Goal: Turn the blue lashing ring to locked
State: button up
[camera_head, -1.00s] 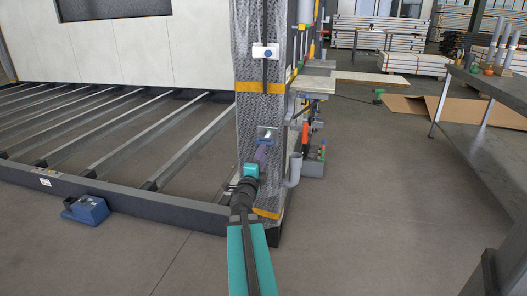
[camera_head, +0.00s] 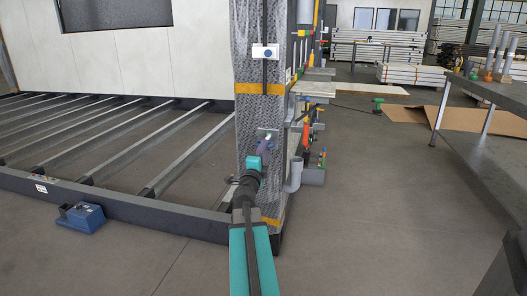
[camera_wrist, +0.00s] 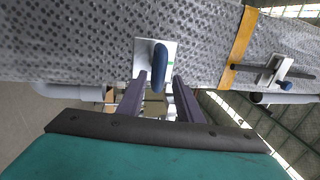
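The blue lashing ring (camera_wrist: 159,67) shows in the wrist view as an upright, elongated blue loop on a small pale plate (camera_wrist: 140,53), fixed to the grey dimpled post. My gripper (camera_wrist: 160,83) is open, with one dark purple finger on each side of the ring's lower part. A gap shows on both sides; I cannot tell whether a finger touches it. In the head view my gripper (camera_head: 264,146) reaches the post just below the plate (camera_head: 267,132); the ring itself is mostly hidden there.
Higher on the post (camera_head: 261,110) is a white plate with a blue knob (camera_head: 267,53) and a dark rod. A grey pipe (camera_head: 293,175) stands right of the post. A blue box (camera_head: 80,217) lies on the floor left. A dark bench (camera_head: 490,150) stands right, with open floor between.

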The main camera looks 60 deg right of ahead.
jog(key=shift+b+x, duration=0.3)
jog(key=shift+x, duration=1.25)
